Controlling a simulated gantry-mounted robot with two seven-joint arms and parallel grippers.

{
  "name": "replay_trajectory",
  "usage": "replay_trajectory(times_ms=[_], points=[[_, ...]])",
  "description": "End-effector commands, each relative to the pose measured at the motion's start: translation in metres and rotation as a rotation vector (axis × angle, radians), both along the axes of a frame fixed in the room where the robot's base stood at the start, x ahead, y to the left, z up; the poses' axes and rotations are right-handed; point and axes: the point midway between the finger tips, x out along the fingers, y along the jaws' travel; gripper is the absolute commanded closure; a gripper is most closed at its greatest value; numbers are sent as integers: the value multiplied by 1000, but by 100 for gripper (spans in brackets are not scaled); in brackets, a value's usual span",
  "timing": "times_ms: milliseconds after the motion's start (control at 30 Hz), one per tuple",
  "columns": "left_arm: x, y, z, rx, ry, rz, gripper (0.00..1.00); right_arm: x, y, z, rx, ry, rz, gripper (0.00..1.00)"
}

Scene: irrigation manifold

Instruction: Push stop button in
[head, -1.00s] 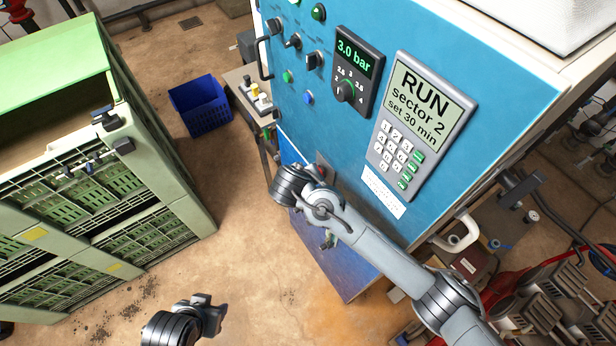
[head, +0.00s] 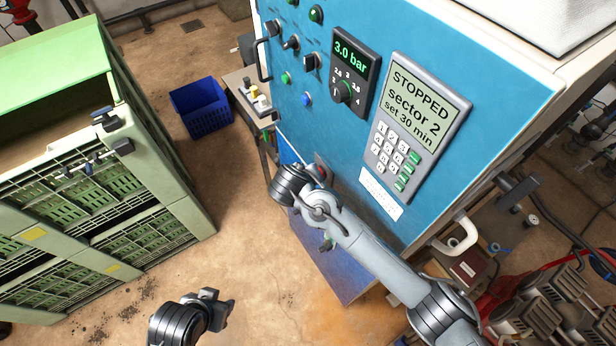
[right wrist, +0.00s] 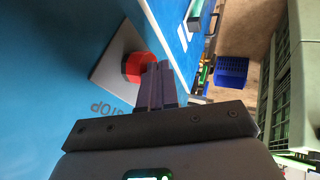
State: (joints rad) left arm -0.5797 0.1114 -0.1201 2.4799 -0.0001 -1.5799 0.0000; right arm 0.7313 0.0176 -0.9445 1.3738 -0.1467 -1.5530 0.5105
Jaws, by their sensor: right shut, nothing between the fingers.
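My right gripper (right wrist: 158,72) is shut and empty. Its fingertips overlap the button's edge in that view; I cannot tell whether they still touch it. In the head view my right wrist is close to the cabinet's lower left part, and the fingers are mostly hidden. The controller display (head: 424,104) reads STOPPED, sector 2, set 30 min. My left gripper (head: 222,308) hangs over the floor at the bottom; its jaw opening is unclear.
The blue cabinet (head: 500,75) also carries a pressure dial unit (head: 351,83), a keypad (head: 393,150), and several small knobs and lamps. Green crates (head: 150,190) stand at the left. A blue bin (head: 201,107) is on the floor behind.

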Motion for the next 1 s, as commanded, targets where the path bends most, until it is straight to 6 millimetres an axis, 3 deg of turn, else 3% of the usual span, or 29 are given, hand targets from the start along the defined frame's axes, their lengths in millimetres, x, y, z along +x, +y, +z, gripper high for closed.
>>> replay_trajectory(times_ms=[167, 533, 733, 1000], points=[[0, 1, 1, 2, 0, -1, 57, -17, 20, 6, 8, -1, 12, 100], [-1, 3, -17, 15, 2, -10, 57, -58, 32, 62, 9, -2, 15, 100], [-1, 2, -19, 11, 1, -7, 57, -68, 35, 77, 8, -1, 16, 100], [0, 0, -19, 0, 1, 0, 57, -71, 35, 82, 8, -1, 16, 100]])
